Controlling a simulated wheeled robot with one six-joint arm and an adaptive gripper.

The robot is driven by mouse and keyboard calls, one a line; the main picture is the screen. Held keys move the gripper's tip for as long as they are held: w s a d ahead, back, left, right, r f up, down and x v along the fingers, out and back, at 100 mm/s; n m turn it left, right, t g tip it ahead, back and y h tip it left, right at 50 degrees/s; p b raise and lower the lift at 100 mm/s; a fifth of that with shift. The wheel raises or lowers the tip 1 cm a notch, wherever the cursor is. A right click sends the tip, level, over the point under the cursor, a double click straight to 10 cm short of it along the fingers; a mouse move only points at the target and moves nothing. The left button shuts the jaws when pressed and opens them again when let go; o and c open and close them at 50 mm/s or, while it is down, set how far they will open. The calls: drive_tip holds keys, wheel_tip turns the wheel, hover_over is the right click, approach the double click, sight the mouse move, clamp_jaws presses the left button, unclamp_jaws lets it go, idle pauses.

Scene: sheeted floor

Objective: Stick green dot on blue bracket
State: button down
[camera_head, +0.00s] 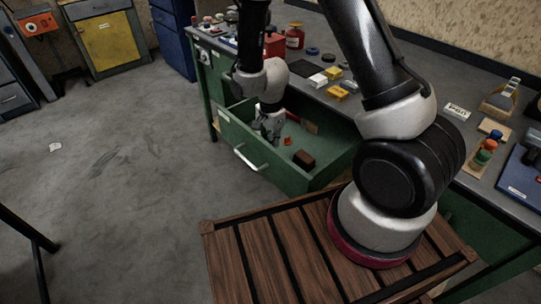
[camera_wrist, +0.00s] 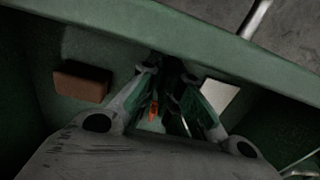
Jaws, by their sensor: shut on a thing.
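My gripper (camera_head: 271,132) is down inside the open green drawer (camera_head: 232,128). In the wrist view its fingertips (camera_wrist: 164,82) are close together on a small, dark thing that I cannot make out. I cannot clearly pick out a green dot or a blue bracket in either view. A pale flat piece (camera_wrist: 217,97) shows beside the right finger in the wrist view. A small orange thing (camera_wrist: 153,111) shows low between the fingers.
A brown block (camera_head: 304,159) lies in the drawer; it also shows in the wrist view (camera_wrist: 82,82). The bench top (camera_head: 385,140) holds several bottles and yellow pieces. A blue case (camera_head: 520,178) is at right. A wooden slatted top (camera_head: 245,262) is in front. The grey floor at left is mostly free.

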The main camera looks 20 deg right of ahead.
drive_tip(key=shift+r, duration=0.35)
drive_tip(key=shift+r, duration=1.85)
